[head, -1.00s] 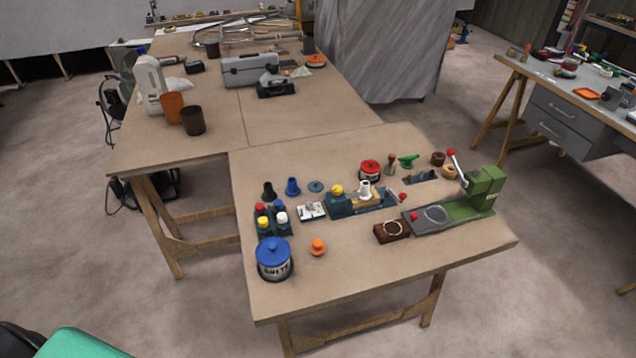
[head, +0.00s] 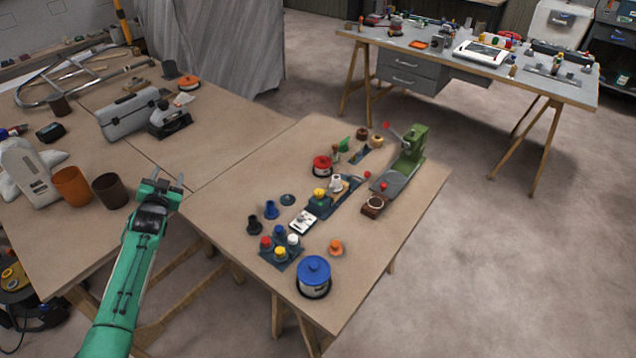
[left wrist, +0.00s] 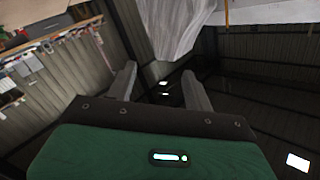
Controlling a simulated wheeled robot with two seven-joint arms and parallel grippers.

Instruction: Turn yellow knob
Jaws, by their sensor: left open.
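A yellow knob (head: 319,193) sits on top of a dark blue fixture (head: 322,206) in the middle of the near table. Another yellow round top (head: 280,252) stands among several coloured ones in a small dark rack nearer to me. My left gripper (head: 165,183) is open and empty, left of the near table's edge and well away from the knob. The left wrist view shows its two spread fingers (left wrist: 162,88) with nothing between them and no knob in sight. My right gripper is not in view.
A blue-lidded tin (head: 314,280) and an orange knob-like piece (head: 336,246) stand near the front edge. A green lever press (head: 405,165) stands at the right. Dark and blue cones (head: 271,210) lie between my left gripper and the fixture.

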